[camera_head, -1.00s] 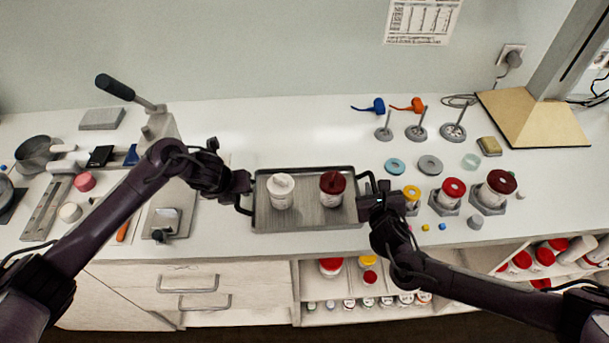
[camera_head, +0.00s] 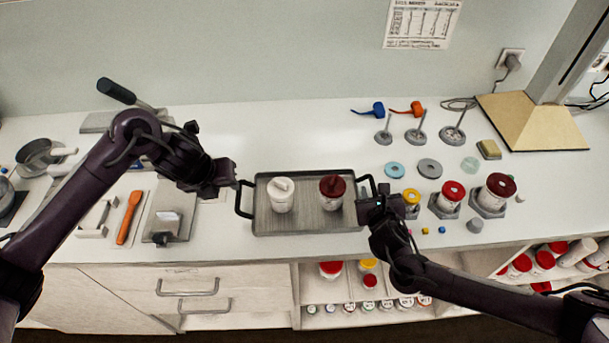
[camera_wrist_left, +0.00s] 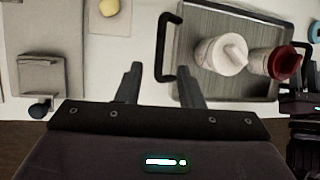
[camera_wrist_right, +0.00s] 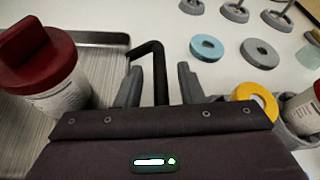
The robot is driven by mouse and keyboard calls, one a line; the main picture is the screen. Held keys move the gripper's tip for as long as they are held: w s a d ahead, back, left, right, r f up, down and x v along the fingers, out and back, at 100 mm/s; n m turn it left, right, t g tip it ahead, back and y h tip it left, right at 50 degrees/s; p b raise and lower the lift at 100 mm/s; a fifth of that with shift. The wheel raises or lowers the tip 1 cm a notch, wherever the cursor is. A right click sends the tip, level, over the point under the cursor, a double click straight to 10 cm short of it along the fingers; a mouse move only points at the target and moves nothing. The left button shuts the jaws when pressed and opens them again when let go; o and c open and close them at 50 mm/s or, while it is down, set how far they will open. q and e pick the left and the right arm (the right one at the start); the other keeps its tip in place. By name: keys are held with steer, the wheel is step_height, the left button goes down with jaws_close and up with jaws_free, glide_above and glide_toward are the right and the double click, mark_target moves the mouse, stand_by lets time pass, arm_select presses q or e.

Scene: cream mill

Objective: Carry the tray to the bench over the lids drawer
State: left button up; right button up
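The grey tray (camera_head: 303,222) with black side handles rests on the bench. It carries a white-lidded jar (camera_head: 281,196) and a dark-red-lidded jar (camera_head: 332,193). My left gripper (camera_head: 232,175) is open and empty, just off the tray's left handle (camera_head: 239,198). In the left wrist view this handle lies ahead of the open fingers (camera_wrist_left: 161,80). My right gripper (camera_head: 369,198) is at the right handle; in the right wrist view the handle (camera_wrist_right: 159,70) passes between its parted fingers (camera_wrist_right: 158,85). Two drawer handles (camera_head: 187,291) show under the bench; which is the lids drawer I cannot tell.
A lever press with a metal base (camera_head: 168,215) and an orange-handled tool (camera_head: 128,218) stand left of the tray. Lidded jars in holders (camera_head: 447,198), rings (camera_head: 430,168) and small cubes (camera_head: 442,230) lie to the right. The bench behind the tray is clear.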

steer(key=shift+s, duration=0.2)
steer(key=v, duration=1.1)
steer(key=shift+s+r, duration=0.2)
steer(key=shift+s, duration=0.05)
arm_select(q)
steer(key=shift+v, duration=1)
